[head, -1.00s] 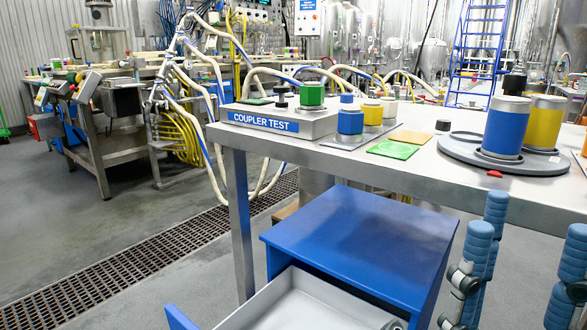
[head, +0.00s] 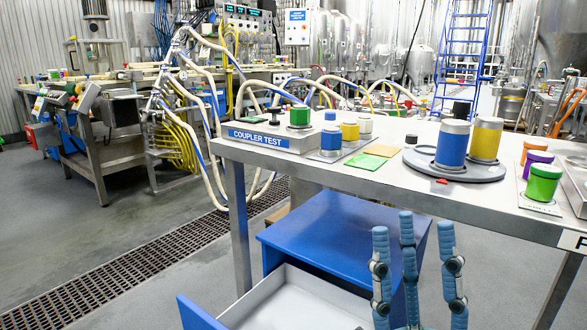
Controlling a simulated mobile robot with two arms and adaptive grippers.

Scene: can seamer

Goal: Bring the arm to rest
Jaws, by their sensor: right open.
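My right gripper (head: 413,235) shows at the bottom of the head view, right of centre. Its blue padded fingers point up and stand apart, open, with nothing between them. It is in front of the steel table (head: 300,165), with its fingertips below the table's front edge in the picture. The fingers overlap the right side of the blue drawer cabinet (head: 335,235) behind them. My right arm below the fingers is cut off by the frame. My left gripper is not in view.
A grey drawer (head: 290,300) stands pulled out left of the gripper. On the table are the coupler test block (head: 258,140), a round grey plate (head: 490,171) with blue and yellow cylinders, and purple (head: 538,165) and green (head: 543,183) pots. The floor at left is clear.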

